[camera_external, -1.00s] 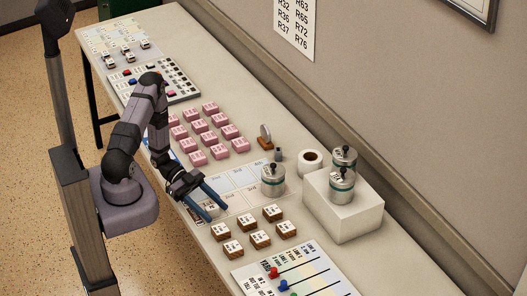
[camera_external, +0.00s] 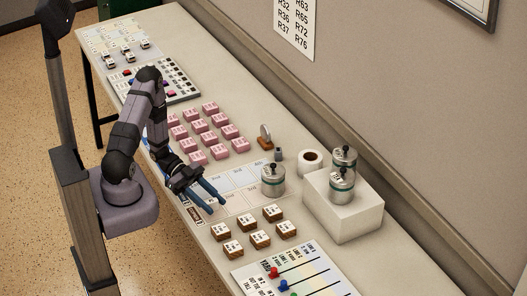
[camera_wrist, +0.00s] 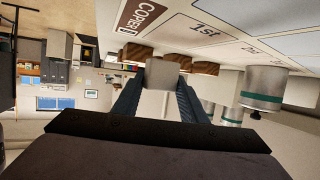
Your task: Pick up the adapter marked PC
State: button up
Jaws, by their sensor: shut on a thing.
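My gripper (camera_external: 217,198) is over the front part of the table, above the printed card with numbered boxes. In the wrist view my gripper (camera_wrist: 160,92) has its two dark blue fingers on either side of a small pale block (camera_wrist: 162,74), shut on it. No mark can be read on the block, so I cannot tell whether it is the adapter marked PC. In the external view the block is not clear between the fingers.
Several wooden blocks with white labelled tops (camera_external: 260,239) lie on the table (camera_external: 310,238) close by. Pink blocks (camera_external: 209,138) stand in rows behind. A metal canister (camera_external: 272,182) stands on the card (camera_external: 235,203). A white box (camera_external: 350,218) carries more canisters.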

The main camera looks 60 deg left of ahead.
aim_at(211, 201)
jog(key=shift+r, duration=3.55)
jog(key=shift+r, duration=0.1)
